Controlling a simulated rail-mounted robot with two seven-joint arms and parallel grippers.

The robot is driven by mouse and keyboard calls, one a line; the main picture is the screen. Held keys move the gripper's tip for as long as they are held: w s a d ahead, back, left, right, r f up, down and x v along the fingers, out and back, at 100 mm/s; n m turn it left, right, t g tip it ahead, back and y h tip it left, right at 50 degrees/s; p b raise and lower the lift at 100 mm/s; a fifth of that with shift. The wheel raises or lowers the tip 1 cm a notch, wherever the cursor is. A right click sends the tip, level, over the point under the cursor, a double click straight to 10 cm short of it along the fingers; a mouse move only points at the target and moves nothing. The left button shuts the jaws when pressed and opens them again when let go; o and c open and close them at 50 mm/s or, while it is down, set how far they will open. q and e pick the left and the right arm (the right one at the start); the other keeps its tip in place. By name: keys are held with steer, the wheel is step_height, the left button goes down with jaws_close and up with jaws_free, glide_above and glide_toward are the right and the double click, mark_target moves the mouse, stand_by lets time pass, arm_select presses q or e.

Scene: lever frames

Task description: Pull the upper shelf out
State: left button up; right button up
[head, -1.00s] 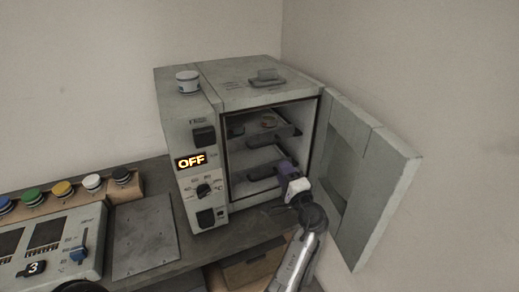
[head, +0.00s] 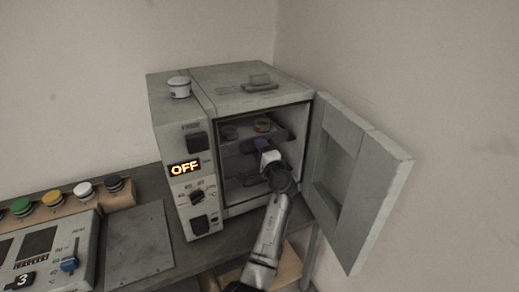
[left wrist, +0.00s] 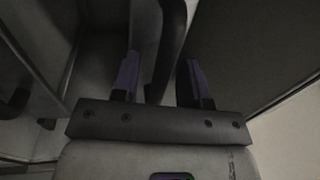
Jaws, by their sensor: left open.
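The upper shelf (head: 246,134) is inside the open oven (head: 170,150), with two small round pots on it, one dark (head: 230,132) and one reddish (head: 262,125). My left gripper (head: 263,146) is at the front of this shelf and hides part of its front edge. In the left wrist view, the left gripper (left wrist: 161,72) has its two fingers apart. A dark curved bar (left wrist: 173,40), apparently the shelf's handle, runs between them. I cannot tell whether either finger touches it. My right gripper is not in view.
The oven door (head: 355,180) stands wide open to the right of my arm. A lower shelf (head: 238,187) lies beneath the gripper. A control box (head: 50,255) and several coloured buttons are at the left.

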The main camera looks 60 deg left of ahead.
arm_select(q)
steer(key=shift+a, duration=0.2)
steer(key=shift+c, duration=0.4)
jaws_close()
